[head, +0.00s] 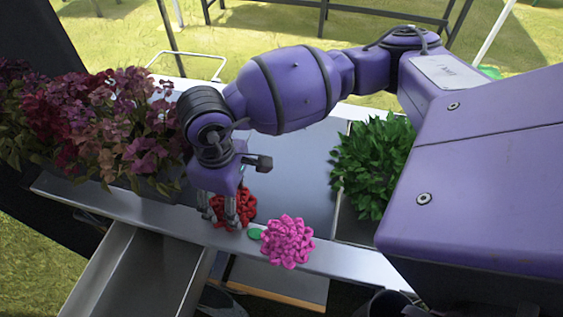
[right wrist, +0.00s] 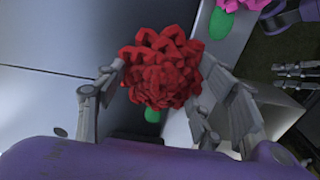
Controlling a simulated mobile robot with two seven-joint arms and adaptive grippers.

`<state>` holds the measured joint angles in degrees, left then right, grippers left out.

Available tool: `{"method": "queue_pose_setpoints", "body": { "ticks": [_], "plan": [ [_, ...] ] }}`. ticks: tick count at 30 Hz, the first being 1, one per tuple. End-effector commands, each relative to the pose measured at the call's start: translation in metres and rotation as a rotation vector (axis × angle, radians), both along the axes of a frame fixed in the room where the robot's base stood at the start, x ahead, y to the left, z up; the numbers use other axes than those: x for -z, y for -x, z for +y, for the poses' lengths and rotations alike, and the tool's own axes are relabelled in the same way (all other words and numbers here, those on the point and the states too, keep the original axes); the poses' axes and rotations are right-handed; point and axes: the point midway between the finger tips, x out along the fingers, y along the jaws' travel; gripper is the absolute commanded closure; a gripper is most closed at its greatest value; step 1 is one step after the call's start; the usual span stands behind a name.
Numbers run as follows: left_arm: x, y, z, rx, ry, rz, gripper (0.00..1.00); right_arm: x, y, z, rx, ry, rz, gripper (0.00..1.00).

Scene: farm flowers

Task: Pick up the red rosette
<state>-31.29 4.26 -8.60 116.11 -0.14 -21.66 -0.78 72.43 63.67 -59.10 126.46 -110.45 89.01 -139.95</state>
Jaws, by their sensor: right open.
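The red rosette (head: 245,205) lies on the grey metal counter near its front edge, partly hidden by my right gripper (head: 229,224) in the head view. In the right wrist view the red rosette (right wrist: 160,72) sits between the spread fingers of the right gripper (right wrist: 163,90), with its green base showing below. The fingers are open on either side of it; I cannot tell whether they touch it. What looks like part of my left gripper (right wrist: 296,72) shows at the right edge of the right wrist view, its fingers too unclear to judge.
A pink rosette (head: 287,241) with a green base lies just right of the red one. Purple and red flowers (head: 110,120) fill the counter's left side. Green leaves (head: 372,165) fill a bin on the right. An empty metal trough (head: 135,270) is at front left.

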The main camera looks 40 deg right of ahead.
Motion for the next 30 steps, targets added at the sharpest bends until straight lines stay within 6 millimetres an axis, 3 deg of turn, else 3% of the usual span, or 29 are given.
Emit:
{"method": "queue_pose_setpoints", "body": {
  "ticks": [5, 13, 24, 30],
  "plan": [
    [0.001, 0.001, 0.0, -0.001, 0.001, 0.002, 0.72, 0.0, 0.0, 0.0, 0.0, -0.001, 0.001, 0.39],
    [0.002, 0.003, 0.0, -0.001, 0.0, 0.006, 0.72, -0.001, -0.001, 0.0, 0.0, -0.001, -0.002, 0.74],
    [0.002, 0.003, 0.0, -0.001, 0.0, 0.007, 0.72, -0.003, -0.001, 0.001, -0.001, -0.002, -0.004, 0.75],
    [0.002, 0.004, 0.0, -0.001, 0.0, 0.008, 0.72, -0.02, -0.003, 0.001, -0.001, -0.002, -0.007, 0.75]
  ]
}}
